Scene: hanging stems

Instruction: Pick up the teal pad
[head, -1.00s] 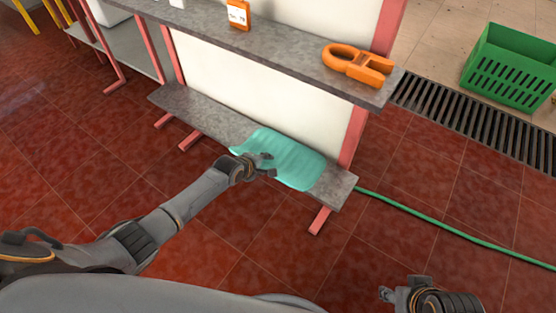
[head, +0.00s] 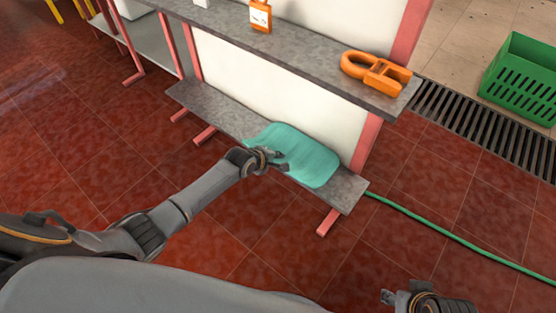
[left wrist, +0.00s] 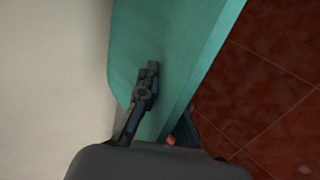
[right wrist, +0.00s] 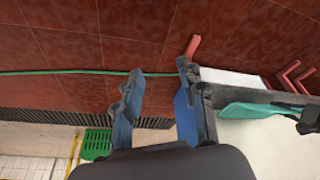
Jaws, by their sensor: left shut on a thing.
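The teal pad (head: 305,158) is a flat, rounded slab at the lower shelf near its right end. My left gripper (head: 273,157) is shut on the pad's near left edge. In the left wrist view the teal pad (left wrist: 175,45) runs between the fingers of the left gripper (left wrist: 163,110), one finger lying on its broad face and the other mostly hidden behind it. I cannot tell whether the pad is clear of the shelf. My right gripper (right wrist: 160,95) is open and empty, away from the pad; it also shows at the bottom right of the head view (head: 400,299).
The lower grey shelf (head: 350,190) sits under an upper shelf (head: 310,55) holding an orange clamp-shaped object (head: 375,72) and an orange bottle (head: 260,16). A green hose (head: 450,236) crosses the red floor. A green crate (head: 520,80) stands beyond a drain grate (head: 480,120).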

